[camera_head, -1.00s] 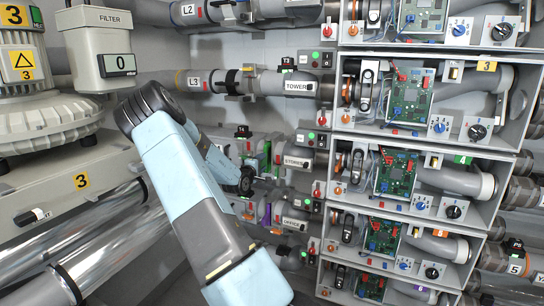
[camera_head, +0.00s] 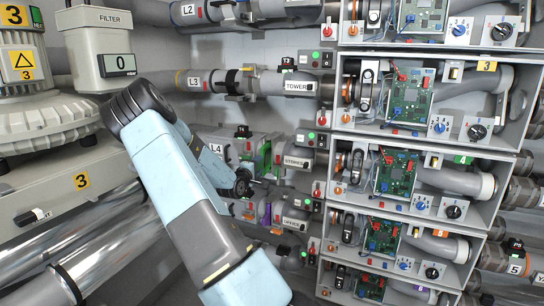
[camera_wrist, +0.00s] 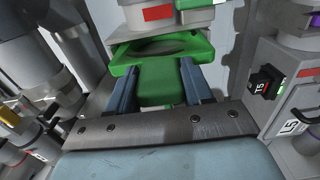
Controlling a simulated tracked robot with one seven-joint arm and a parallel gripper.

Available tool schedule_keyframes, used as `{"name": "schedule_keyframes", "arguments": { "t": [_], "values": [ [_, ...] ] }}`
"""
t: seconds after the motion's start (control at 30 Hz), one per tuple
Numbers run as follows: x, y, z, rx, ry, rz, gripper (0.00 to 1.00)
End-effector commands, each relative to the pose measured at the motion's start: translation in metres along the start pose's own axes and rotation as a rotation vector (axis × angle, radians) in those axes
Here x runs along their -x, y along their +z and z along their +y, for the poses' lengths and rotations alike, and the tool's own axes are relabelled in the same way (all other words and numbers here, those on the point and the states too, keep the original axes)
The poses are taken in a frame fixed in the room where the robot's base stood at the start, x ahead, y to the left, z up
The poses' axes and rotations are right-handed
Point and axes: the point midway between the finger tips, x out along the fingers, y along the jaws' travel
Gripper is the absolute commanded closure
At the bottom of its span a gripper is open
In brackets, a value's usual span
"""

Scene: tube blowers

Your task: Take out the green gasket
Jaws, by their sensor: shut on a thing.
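My gripper (camera_wrist: 160,80) is shut on the green gasket (camera_wrist: 158,92), with one blue-grey finger on each side of its flat tab. The gasket's ring (camera_wrist: 121,62) lies beyond the fingertips, with its round opening visible. A grey pipe flange (camera_wrist: 150,27) with a red mark is just past the ring. I cannot tell whether the ring is fully clear of the pipe joint. In the head view my gripper (camera_head: 245,182) is small, by the L4 pipe line, and partly hidden by my arm. Green shows on that line next to it.
The L4 label (camera_head: 217,149) and the STORIES-like label (camera_head: 297,162) mark this line. Shelves with circuit boards (camera_head: 395,172) stand to the right. In the wrist view, pipes crowd the left, and a grey box marked L5 (camera_wrist: 291,127) with a black T5 switch (camera_wrist: 264,87) is close on the right.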

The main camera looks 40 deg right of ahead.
Motion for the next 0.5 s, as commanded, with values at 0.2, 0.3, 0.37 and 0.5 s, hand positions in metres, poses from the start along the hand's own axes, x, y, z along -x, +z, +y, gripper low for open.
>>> {"name": "schedule_keyframes", "arguments": {
  "t": [0.2,0.3,0.37,0.5],
  "values": [
    [0.013,-0.002,0.0,-0.001,0.0,0.004,0.82],
    [0.019,-0.002,0.0,-0.001,0.001,0.003,0.82],
    [0.022,-0.002,0.001,-0.002,0.001,0.003,0.82],
    [0.03,-0.002,0.0,-0.001,0.001,0.003,0.82]
  ]
}}
